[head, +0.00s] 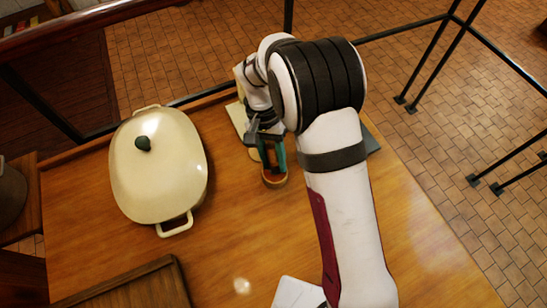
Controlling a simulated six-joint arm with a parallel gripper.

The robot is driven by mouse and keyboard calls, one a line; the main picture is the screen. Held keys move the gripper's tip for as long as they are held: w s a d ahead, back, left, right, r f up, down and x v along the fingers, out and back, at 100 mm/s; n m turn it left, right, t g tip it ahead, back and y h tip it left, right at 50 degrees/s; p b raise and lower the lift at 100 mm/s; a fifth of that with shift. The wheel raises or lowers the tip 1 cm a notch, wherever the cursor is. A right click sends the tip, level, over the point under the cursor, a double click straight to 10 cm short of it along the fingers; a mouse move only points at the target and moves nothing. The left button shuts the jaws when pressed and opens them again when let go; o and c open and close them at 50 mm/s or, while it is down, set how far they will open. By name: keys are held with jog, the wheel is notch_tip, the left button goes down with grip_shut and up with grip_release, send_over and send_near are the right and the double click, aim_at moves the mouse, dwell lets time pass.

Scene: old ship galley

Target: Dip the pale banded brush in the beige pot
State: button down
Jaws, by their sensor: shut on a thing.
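My gripper (272,165) is in the middle of the table, its teal fingers pointing down over a small tan pot (275,181) with a reddish-brown inside. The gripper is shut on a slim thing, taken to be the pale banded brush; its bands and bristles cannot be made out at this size. The fingertips overlap the pot's mouth in the picture. I cannot tell whether the brush tip is inside the pot or above it. The small pot is the likely beige pot and stands upright.
A large cream lidded casserole (160,170) stands to the left. A wooden tray (130,289) is at the front left, a white sheet (298,293) at the front. A pale flat item (238,114) lies partly hidden behind my arm. The table (415,250) is clear at right.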

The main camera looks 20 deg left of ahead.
aim_at(273, 154)
jog(key=shift+f, duration=0.7)
dwell(1.3)
jog(key=shift+r, duration=3.55)
